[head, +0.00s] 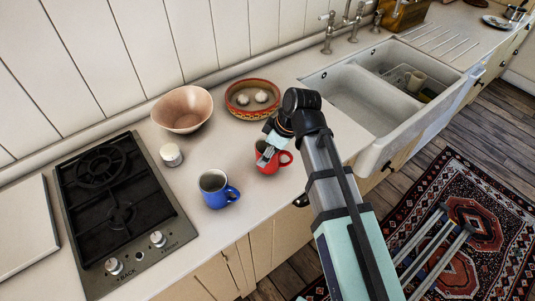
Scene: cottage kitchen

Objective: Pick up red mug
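The red mug (274,166) stands upright on the white counter, left of the sink, with its handle toward the right. My gripper (264,157) reaches down from the right and is at the mug, with its fingers overlapping the mug's rim and upper body in this view. I cannot tell whether the fingers touch the mug, or whether they are open or shut. Part of the mug is hidden behind my gripper.
A blue mug (212,192) stands close to the left. A patterned bowl with two pale round items (242,111), a pink bowl (183,111) and a small white jar (171,155) stand behind. The gas hob (120,213) is at left, the sink (353,107) at right.

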